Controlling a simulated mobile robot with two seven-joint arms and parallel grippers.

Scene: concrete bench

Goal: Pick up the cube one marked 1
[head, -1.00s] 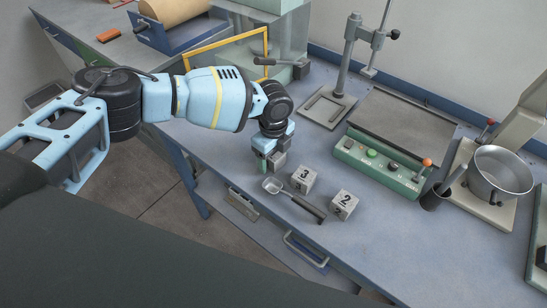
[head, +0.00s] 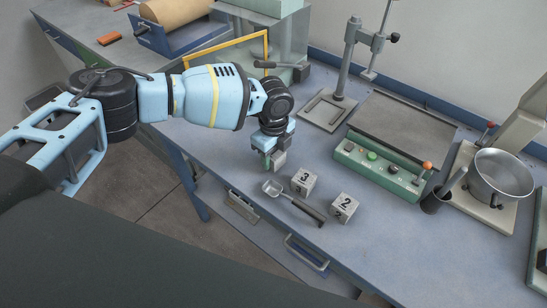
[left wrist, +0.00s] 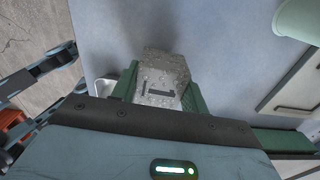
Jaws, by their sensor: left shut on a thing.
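The cube marked 1 (left wrist: 164,76) is a speckled grey block between the two green fingers of my left gripper in the left wrist view, its dark mark facing the camera. In the head view my left gripper (head: 270,161) points down near the bench's front edge. It is shut on the cube, which shows as a small grey block (head: 279,159) partly hidden by a finger. How far it is above the bench is hard to tell. Cube 3 (head: 304,181) and cube 2 (head: 344,208) stand on the bench to its right. My right gripper is not in view.
A metal scoop (head: 293,201) lies just in front of the cubes. A green control box (head: 381,168), a stand (head: 326,108) and a metal pot (head: 499,177) stand farther back and right. The blue-grey bench (head: 410,240) is clear at the front right.

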